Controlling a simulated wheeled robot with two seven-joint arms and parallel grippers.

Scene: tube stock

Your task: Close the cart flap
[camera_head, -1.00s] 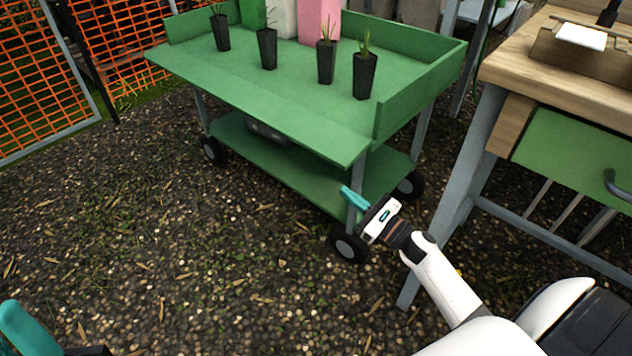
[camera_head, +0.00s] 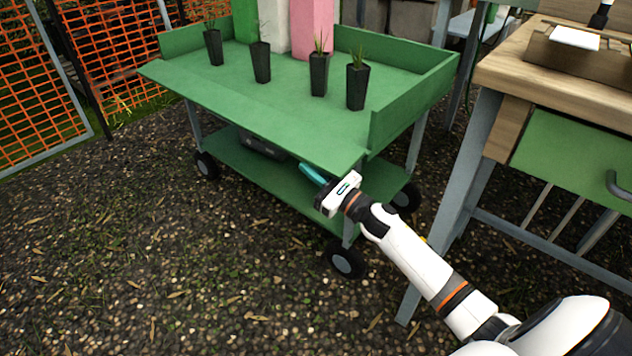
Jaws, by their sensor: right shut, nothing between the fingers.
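The green cart (camera_head: 270,88) stands ahead with low walls at its back and sides. Its front flap (camera_head: 240,108) is folded down and sticks out toward me, about level with the cart top. My right gripper (camera_head: 313,174) is at the flap's front edge, near its right end. Its teal fingers are shut and empty, at or just below the edge. I cannot tell whether they touch the flap. My left gripper is out of view.
Several black plant pots (camera_head: 318,74) stand on the cart top, with pink, white and green blocks behind. A wooden bench (camera_head: 560,85) with a green drawer (camera_head: 570,160) stands close on the right. The gravel in front is clear.

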